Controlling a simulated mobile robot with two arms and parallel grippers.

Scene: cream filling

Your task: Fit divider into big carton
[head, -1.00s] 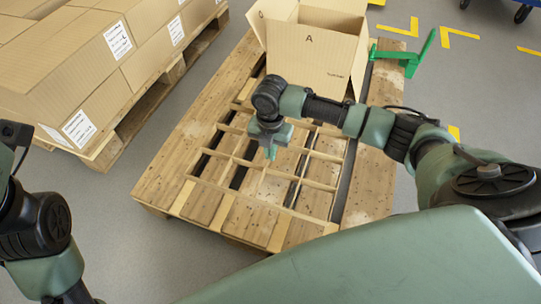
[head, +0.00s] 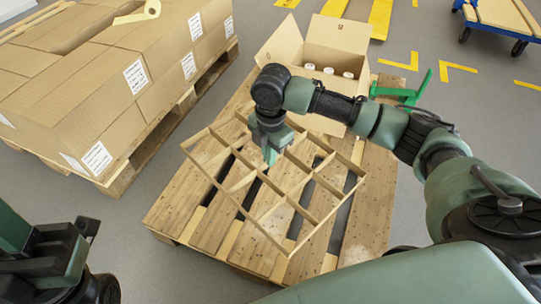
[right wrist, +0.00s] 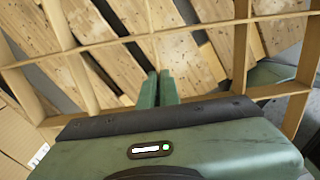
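The divider (head: 236,202), a tan cardboard grid, hangs tilted above the wooden pallet in the head view. My right gripper (head: 271,155) is shut on one of its walls near the far left part of the grid. The right wrist view shows the two green fingertips (right wrist: 157,88) close together among the divider's strips (right wrist: 130,40); the gripped spot is partly hidden. The big carton (head: 338,32) stands open at the pallet's far end, with several white-capped items (head: 328,71) inside. My right arm hides part of its front. My left gripper (head: 82,240) is low at the left, its fingers unclear.
The wooden pallet (head: 190,205) lies bare under the divider. A green bracket (head: 408,93) stands right of the carton. Stacked closed cartons (head: 110,85) on another pallet fill the left, with a tape roll (head: 152,9) on top. A blue cart (head: 500,20) is far right.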

